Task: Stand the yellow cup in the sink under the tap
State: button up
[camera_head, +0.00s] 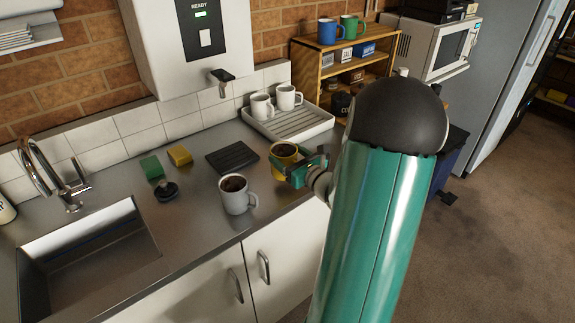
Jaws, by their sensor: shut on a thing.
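The yellow cup (283,150) is on the right part of the counter in the head view, with something dark inside it. My gripper (292,168) is shut on the yellow cup from its near right side; the fingers partly cover the cup. The cup looks upright; I cannot tell whether its base touches the counter. The sink (95,229) is a sunken basin at the lower left and looks empty. The curved metal tap (46,168) stands behind the sink's rim.
A grey mug (236,196) with dark contents stands left of the yellow cup. A black mat (232,157), a dark round plug-like object (167,192), a green sponge (151,168) and a yellow sponge (179,156) lie towards the sink. White mugs stand on a drainer (288,127) behind.

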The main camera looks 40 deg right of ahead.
aim_at(287, 165)
jog(key=shift+w+f, duration=0.15)
jog(key=shift+f, duration=0.75)
jog(key=shift+w+f, duration=0.15)
jog(key=shift+f, duration=0.7)
jog(key=shift+f, duration=0.1)
jog(key=o, duration=1.2)
